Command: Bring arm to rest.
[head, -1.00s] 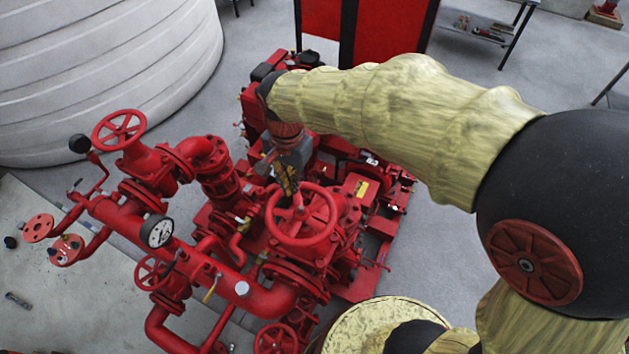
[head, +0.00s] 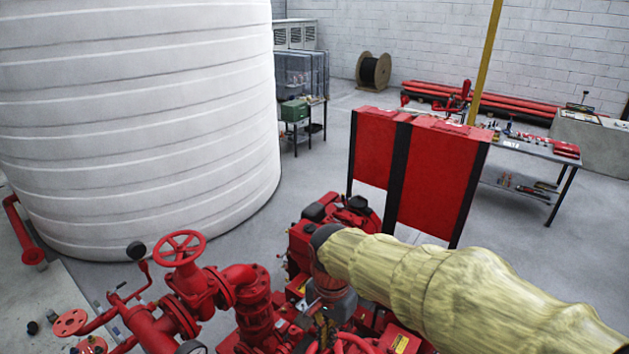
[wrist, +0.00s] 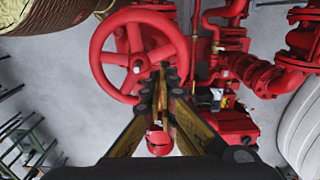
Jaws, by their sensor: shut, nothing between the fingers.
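My arm reaches in from the lower right of the head view, in a yellowish sleeve. My gripper (head: 322,328) points down over the red pumpset (head: 252,305), near the bottom edge of that view. In the wrist view my gripper (wrist: 163,75) is shut and empty, its fingers close together. A red handwheel (wrist: 101,62) lies beyond the fingertips there, and the fingers overlap part of it. I cannot tell whether they touch it. In the head view that wheel is mostly cut off by the bottom edge.
Another red handwheel (head: 180,247) stands on the pipework at left. A large white tank (head: 140,120) fills the left. Red panels with black posts (head: 432,180) stand behind the pumpset. A worktable (head: 530,150) stands at right.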

